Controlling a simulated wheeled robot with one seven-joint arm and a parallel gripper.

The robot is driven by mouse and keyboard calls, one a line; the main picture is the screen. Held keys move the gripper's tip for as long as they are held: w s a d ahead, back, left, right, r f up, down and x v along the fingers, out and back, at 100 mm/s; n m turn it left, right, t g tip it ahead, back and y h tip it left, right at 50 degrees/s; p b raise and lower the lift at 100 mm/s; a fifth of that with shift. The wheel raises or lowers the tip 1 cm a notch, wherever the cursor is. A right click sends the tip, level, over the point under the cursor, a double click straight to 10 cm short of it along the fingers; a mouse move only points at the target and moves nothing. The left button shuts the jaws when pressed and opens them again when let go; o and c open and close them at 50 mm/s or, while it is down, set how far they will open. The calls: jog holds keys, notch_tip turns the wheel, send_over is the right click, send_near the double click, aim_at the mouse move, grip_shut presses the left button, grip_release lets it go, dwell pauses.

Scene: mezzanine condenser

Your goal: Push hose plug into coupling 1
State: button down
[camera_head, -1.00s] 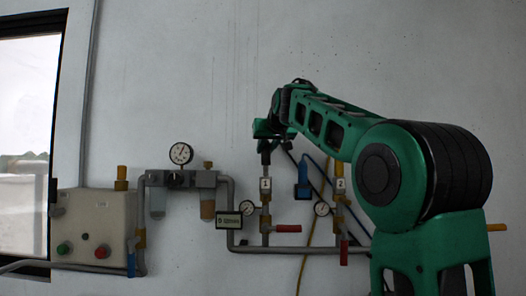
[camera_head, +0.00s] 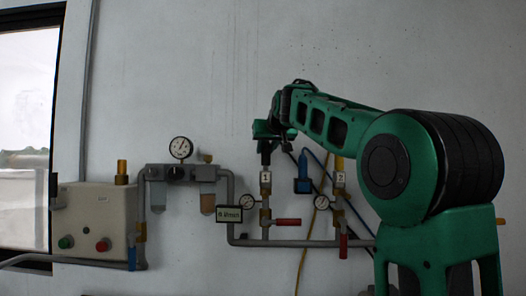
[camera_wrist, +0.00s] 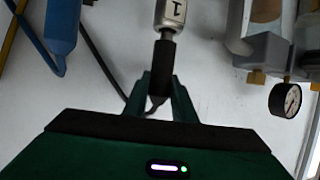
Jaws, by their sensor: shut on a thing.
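The black hose plug (camera_wrist: 163,58) is held upright between the two green fingers of my gripper (camera_wrist: 163,92) in the wrist view. My gripper (camera_head: 265,137) is shut on it, above coupling 1 in the head view. Coupling 1 (camera_wrist: 171,14) is a metal fitting with a white "1" label; it also shows in the head view (camera_head: 266,180). The plug's end meets the coupling's mouth, in line with it; how deep it sits I cannot tell. A thin dark hose (camera_wrist: 110,75) curves off to the left from the plug's back end.
A second labelled branch (camera_head: 339,180) and a blue hanging device (camera_head: 303,178) stand close on the right in the head view. A pressure gauge (camera_head: 180,147), a small display (camera_head: 229,214) and a control box (camera_head: 95,220) are to the left. A red-handled valve (camera_head: 287,221) sits below coupling 1.

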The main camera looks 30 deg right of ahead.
jog(key=shift+f, duration=0.6)
jog(key=c, duration=1.4)
grip_release()
jog(key=shift+s, duration=0.1)
jog(key=v, duration=1)
jog(key=shift+s+a, duration=0.1)
jog(key=shift+s, duration=0.1)
